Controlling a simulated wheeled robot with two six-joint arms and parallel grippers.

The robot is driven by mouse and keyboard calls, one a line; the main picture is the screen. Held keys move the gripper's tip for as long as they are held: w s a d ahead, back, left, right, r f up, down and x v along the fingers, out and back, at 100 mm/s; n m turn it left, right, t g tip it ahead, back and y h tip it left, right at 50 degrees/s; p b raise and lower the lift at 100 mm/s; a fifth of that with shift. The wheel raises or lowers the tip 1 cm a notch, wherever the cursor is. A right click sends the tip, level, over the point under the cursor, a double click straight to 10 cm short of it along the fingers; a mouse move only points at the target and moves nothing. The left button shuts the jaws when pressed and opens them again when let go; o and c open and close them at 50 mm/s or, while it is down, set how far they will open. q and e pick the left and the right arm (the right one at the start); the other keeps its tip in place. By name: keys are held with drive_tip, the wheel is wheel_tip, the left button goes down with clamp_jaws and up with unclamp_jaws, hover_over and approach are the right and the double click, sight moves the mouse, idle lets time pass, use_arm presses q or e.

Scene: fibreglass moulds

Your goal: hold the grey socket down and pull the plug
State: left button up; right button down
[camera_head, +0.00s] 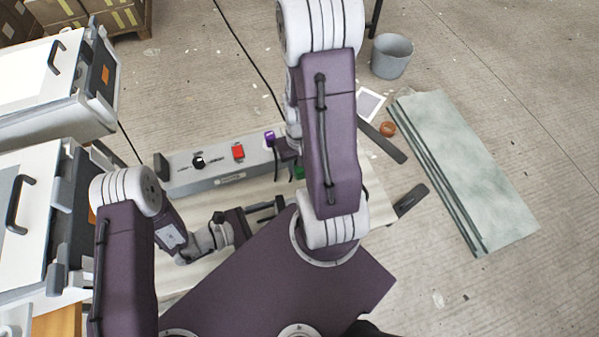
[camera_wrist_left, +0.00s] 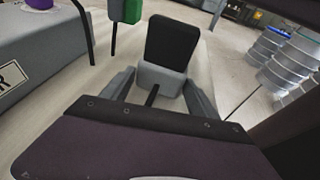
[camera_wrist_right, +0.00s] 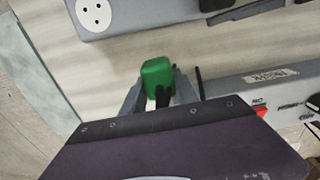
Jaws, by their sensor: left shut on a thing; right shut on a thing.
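The grey socket is a strip (camera_wrist_right: 150,14) with a round white outlet face (camera_wrist_right: 95,14) that shows empty in the right wrist view. My left gripper (camera_head: 272,208) is shut on the strip's grey end (camera_wrist_left: 160,80), with one finger on each side. A black block (camera_wrist_left: 172,42) stands up there, and a black cable comes out of the end. My right gripper (camera_wrist_right: 158,92) is shut on the green plug (camera_wrist_right: 158,76), which shows apart from the strip. The plug also shows at the top of the left wrist view (camera_wrist_left: 131,10). In the head view my right arm hides most of the strip.
White-lidded machines (camera_head: 45,110) stand at the left. A pale green panel (camera_head: 470,170) lies at the right.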

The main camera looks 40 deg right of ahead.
drive_tip(key=shift+r, duration=4.3)
use_arm(q)
drive_tip(key=o, duration=1)
drive_tip(key=shift+o, duration=0.2)
drive_tip(key=v, duration=1.2)
